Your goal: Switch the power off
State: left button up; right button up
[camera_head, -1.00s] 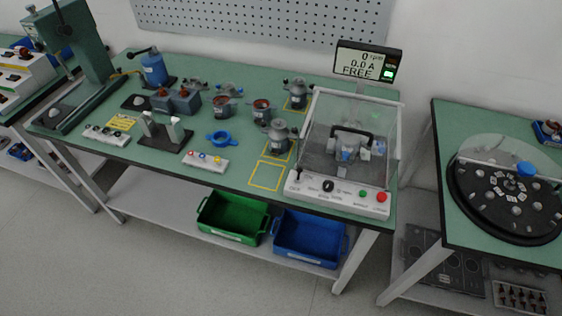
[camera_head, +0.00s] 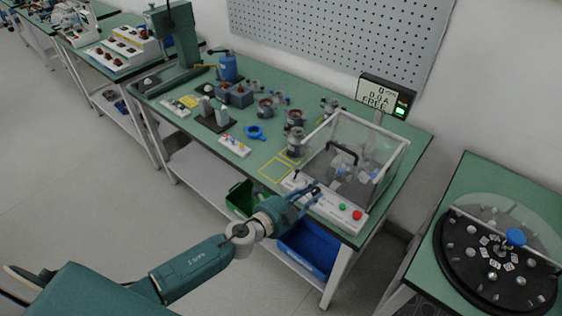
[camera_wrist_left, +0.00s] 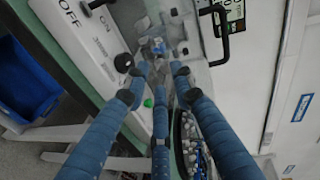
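The white control panel (camera_head: 345,212) runs along the front of the clear-covered test box (camera_head: 352,150). It carries a green button (camera_head: 342,207) and a red button (camera_head: 358,215). In the left wrist view the panel (camera_wrist_left: 75,40) shows the words OFF and ON, a black lever (camera_wrist_left: 98,5) at the top edge and a black knob (camera_wrist_left: 123,62). My left gripper (camera_head: 316,190) is over the panel's left half, its blue fingers apart and empty; it hides the knob in the head view. The fingers (camera_wrist_left: 160,72) also fill the wrist view. Contact cannot be told. My right gripper is out of view.
The display (camera_head: 384,96) reads 0 rpm, 0.0 A, FREE, with a green light. Motor parts stand on the green bench (camera_head: 200,135) left of the box. A blue bin (camera_head: 310,250) and a green bin (camera_head: 240,198) sit below. A round dial table (camera_head: 500,250) is at right.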

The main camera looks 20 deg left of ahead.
pick_arm(q)
jog(key=d+r+m+g+h, duration=0.1)
jog(key=d+r+m+h, duration=0.3)
jog(key=r, duration=0.4)
jog(key=m+g+y+p, duration=0.2)
jog(key=m+g+y, duration=0.45)
jog(key=m, duration=0.85)
send_near(296, 171)
jog(key=d+f+b, duration=0.1)
jog(key=w+d+f+t+y+b, duration=0.1)
jog(key=f+b, duration=0.1)
jog(key=shift+w, duration=0.1)
jog(key=shift+w+f, duration=0.2)
jog(key=shift+w, duration=0.1)
jog(key=shift+s+r, duration=0.15)
jog(key=shift+b+x, duration=1.1)
jog(key=shift+b, duration=0.35)
jog(key=shift+b+x, duration=1.3)
jog(key=shift+b, duration=0.35)
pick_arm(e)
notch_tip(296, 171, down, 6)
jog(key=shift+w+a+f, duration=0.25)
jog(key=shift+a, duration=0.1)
